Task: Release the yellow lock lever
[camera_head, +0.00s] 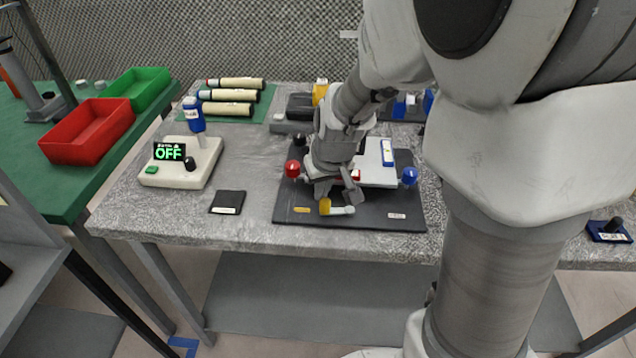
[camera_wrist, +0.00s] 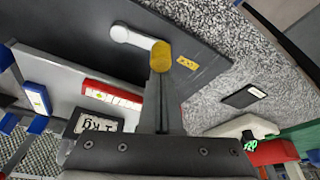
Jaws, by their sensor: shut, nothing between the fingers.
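The lock lever is a pale bar with a yellow end (camera_head: 325,206), lying near the front edge of a dark board (camera_head: 285,217). In the wrist view its yellow end (camera_wrist: 160,56) is just beyond my fingertips, and its white bar (camera_wrist: 130,38) runs to the upper left. My gripper (camera_head: 328,193) points down at the board, right behind the yellow end. In the wrist view my gripper (camera_wrist: 161,76) has its fingers together, with nothing between them. The fingertips overlap the lower edge of the yellow end in view; I cannot tell whether they touch.
On the board are a red knob (camera_head: 293,168), a blue knob (camera_head: 410,175) and a white panel (camera_head: 378,176) behind my gripper. A control box showing OFF (camera_head: 182,170) and a black pad (camera_head: 228,202) are to the left. The tabletop in front is clear.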

